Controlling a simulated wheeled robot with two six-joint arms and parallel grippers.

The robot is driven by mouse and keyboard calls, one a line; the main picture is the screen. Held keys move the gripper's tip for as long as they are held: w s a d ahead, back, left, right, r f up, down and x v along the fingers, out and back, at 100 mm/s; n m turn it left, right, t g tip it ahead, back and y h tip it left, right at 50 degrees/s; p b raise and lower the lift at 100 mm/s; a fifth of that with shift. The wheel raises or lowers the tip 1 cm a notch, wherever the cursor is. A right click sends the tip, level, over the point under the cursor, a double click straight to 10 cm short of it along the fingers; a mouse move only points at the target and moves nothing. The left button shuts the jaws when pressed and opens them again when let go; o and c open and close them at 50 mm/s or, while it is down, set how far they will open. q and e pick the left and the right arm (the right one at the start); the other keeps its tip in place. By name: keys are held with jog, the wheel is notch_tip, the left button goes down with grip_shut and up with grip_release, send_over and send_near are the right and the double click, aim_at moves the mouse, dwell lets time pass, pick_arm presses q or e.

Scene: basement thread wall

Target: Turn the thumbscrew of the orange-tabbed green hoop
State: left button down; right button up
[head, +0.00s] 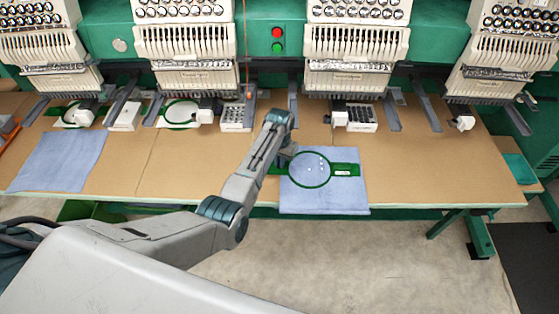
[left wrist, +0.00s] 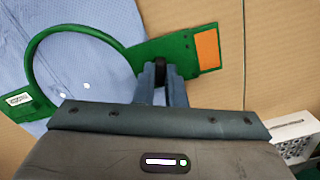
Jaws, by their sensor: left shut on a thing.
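The green hoop (head: 328,178) lies on a blue cloth (head: 341,206) on the table in the head view. In the left wrist view the same hoop (left wrist: 82,29) shows as a ring with a flat green arm that carries an orange tab (left wrist: 207,50). The dark thumbscrew (left wrist: 160,70) stands beside the ring, at the root of that arm. My left gripper (left wrist: 162,85) has its fingers closed around the thumbscrew; the fingertips partly hide it. In the head view my left gripper (head: 286,158) reaches the hoop's left side. My right gripper is not in view.
Embroidery machine heads (head: 193,42) line the back of the table (head: 215,165). Another blue cloth (head: 62,160) lies at left. White holders (head: 238,117) and other green hoops (head: 180,113) stand along the back. The table is clear right of the cloth.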

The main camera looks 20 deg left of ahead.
pick_arm(q)
jog(key=m, duration=1.3)
dwell(0.5)
jog(key=c, duration=1.5)
grip_release()
jog(key=shift+d+r+b, duration=0.1)
jog(key=shift+r+b, duration=1.45)
jog(key=shift+r, duration=3.85)
